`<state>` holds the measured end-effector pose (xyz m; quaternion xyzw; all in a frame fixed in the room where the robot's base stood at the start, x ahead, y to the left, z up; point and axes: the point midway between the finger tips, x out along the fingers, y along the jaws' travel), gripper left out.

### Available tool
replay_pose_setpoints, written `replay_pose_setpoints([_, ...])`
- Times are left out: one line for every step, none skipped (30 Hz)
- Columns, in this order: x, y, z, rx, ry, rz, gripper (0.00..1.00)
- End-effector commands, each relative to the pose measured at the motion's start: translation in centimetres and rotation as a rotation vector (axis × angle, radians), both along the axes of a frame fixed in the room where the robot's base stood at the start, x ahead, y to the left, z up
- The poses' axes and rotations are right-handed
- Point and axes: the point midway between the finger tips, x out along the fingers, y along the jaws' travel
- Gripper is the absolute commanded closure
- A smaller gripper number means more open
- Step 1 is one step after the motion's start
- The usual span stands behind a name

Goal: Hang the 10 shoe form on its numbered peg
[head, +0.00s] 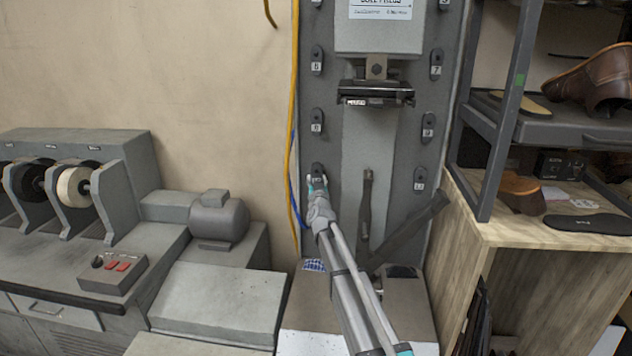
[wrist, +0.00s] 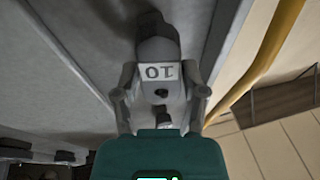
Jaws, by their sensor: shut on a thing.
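My gripper (head: 318,182) is at the lower left of the grey peg panel (head: 345,215), right against a dark peg plate (head: 317,169). In the wrist view my gripper (wrist: 160,98) is shut, with a finger on each side of the grey 10 shoe form (wrist: 157,72). The form's white label reads 10 upside down. Its darker end points away from my gripper, close along the grey panel surface. In the head view the fingers mostly cover the form. I cannot tell whether the form is seated on the peg or only touching it.
Other numbered peg plates run up both sides of the panel, such as the 8 plate (head: 317,122) and the 9 plate (head: 428,127). A yellow cable (head: 291,120) hangs at the panel's left edge. A dark clamp head (head: 376,94) juts out at centre. A shoe rack (head: 515,130) stands right.

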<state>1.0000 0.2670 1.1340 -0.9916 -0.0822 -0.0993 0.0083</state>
Motion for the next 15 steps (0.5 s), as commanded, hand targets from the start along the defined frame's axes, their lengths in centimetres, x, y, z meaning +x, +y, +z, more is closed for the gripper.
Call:
replay_pose_setpoints([0.14,-0.01,0.04,0.0,-0.001,-0.001,1.0])
replay_pose_setpoints([0.19,-0.01,0.04,0.0,-0.001,-0.001,1.0])
replay_pose_setpoints([0.26,-0.01,0.03,0.0,-0.001,-0.001,1.0])
replay_pose_setpoints([0.32,-0.01,0.03,-0.001,-0.001,-0.001,1.0])
replay_pose_setpoints([0.35,0.0,0.04,-0.001,-0.001,-0.001,1.0])
replay_pose_setpoints([0.41,0.0,0.04,-0.001,-0.001,-0.001,1.0])
replay_pose_setpoints([0.44,-0.01,0.04,-0.001,-0.001,-0.001,1.0])
replay_pose_setpoints([0.47,0.0,0.03,-0.001,-0.001,-0.001,1.0])
replay_pose_setpoints([0.5,-0.01,0.04,-0.001,-0.001,0.0,1.0])
replay_pose_setpoints([0.52,0.0,0.03,-0.001,-0.001,0.0,1.0])
replay_pose_setpoints([0.53,0.0,0.03,-0.001,-0.001,0.0,1.0])
replay_pose_setpoints([0.53,-0.01,0.03,-0.001,-0.001,0.0,1.0])
replay_pose_setpoints([0.53,0.0,0.03,-0.001,-0.001,0.0,1.0])
replay_pose_setpoints([0.53,-0.01,0.03,-0.001,-0.001,0.0,1.0])
replay_pose_setpoints([0.53,0.0,0.03,-0.001,-0.001,0.0,1.0])
